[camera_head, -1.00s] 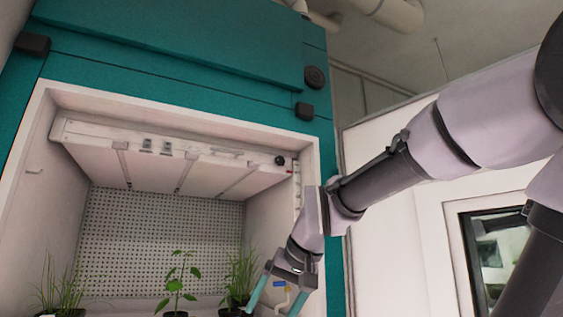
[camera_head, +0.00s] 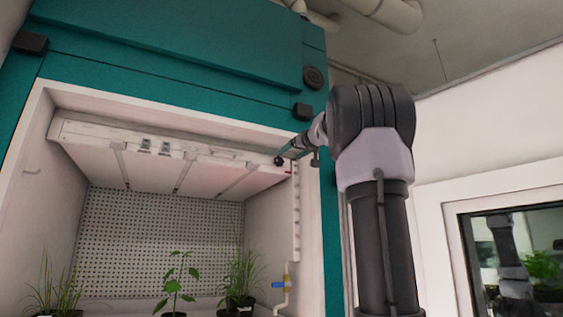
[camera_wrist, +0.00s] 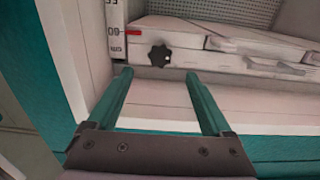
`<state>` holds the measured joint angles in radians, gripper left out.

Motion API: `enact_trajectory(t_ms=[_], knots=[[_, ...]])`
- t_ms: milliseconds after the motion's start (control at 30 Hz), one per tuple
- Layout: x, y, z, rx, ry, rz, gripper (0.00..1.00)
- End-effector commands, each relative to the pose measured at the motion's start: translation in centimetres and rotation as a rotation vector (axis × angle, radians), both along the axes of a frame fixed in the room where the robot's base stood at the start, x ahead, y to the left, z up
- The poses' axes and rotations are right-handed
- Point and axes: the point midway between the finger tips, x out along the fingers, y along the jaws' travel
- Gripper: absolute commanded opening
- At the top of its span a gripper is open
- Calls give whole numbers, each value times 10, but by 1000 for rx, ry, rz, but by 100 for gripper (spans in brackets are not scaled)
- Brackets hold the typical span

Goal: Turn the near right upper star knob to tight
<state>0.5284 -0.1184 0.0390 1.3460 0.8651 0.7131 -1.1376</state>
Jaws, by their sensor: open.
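The star knob (camera_wrist: 160,56) is black with several lobes and sits on the front end of the white lamp panel (camera_wrist: 220,72), near the scale rail. In the head view the knob (camera_head: 279,161) shows as a small dark spot at the panel's right end. My gripper (camera_wrist: 158,73) is open in the wrist view, its two teal fingers pointing toward the knob. The knob lies beyond the fingertips, between their lines, and nothing is held. In the head view my gripper (camera_head: 291,153) is small and seems close to the knob; exact contact cannot be told.
A white scale rail (camera_wrist: 116,35) with a red marker (camera_wrist: 133,33) stands beside the knob. The chamber's white frame (camera_head: 316,215) borders the opening. Potted plants (camera_head: 175,285) stand below. A pipe with a blue-handled valve (camera_head: 279,285) is at the lower right inside.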

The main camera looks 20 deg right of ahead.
Motion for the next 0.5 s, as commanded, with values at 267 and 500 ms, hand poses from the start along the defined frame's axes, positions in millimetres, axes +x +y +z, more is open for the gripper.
enact_trajectory(t_ms=[267,500], knots=[[55,2,-1,1,2,2,84],[80,3,0,1,1,1,84]])
